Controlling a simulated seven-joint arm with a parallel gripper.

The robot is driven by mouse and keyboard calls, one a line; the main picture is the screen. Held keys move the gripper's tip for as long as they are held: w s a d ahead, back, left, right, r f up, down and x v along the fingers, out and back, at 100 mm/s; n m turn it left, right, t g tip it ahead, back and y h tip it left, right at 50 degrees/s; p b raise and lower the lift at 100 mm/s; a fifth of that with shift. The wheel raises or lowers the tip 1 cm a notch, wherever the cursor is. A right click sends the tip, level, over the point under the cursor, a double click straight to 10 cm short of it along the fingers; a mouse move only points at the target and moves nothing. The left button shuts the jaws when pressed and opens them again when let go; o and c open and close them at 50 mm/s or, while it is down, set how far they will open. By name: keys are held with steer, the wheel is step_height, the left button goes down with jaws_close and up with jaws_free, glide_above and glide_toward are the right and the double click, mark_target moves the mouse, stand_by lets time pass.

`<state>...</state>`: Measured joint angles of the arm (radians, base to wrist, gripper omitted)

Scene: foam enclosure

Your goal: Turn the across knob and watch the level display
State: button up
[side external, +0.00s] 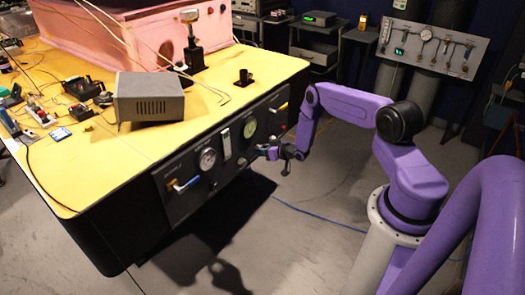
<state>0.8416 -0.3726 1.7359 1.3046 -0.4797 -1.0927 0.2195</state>
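A dark control panel (172,207) is set in the front side of the yellow-topped table. It carries a round white gauge (208,158), a greenish round gauge (249,127) and, between them, a narrow upright light strip that looks like the level display (227,146). My gripper (270,152) is at the panel's lower right, below the greenish gauge. A small knob or valve seems to be right at its fingertips, but it is too small and too covered to make out. I cannot tell whether the fingers touch it, or whether they are open or shut.
Valve handles stick out at the panel's left (186,185) and upper right (283,107). The tabletop (150,140) holds a grey box (150,96), a pink foam enclosure (110,35) and loose electronics. A second gauge panel (434,47) stands at the back right. The floor below my gripper is clear apart from a blue cable.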

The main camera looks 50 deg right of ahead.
steer(key=c, duration=0.4)
steer(key=shift+c, duration=0.2)
steer(key=shift+d+m+y, duration=0.15)
steer(key=shift+m+y, duration=0.65)
steer(key=shift+m, duration=0.3)
steer(key=shift+d+m+y, duration=0.1)
steer(key=shift+m+y, duration=0.7)
steer(key=shift+m, duration=0.3)
steer(key=o, duration=1.1)
steer(key=shift+c, duration=0.2)
steer(key=shift+s, duration=0.1)
steer(key=v, duration=1.7)
steer(key=shift+s+f, duration=0.15)
steer(key=shift+s, duration=0.1)
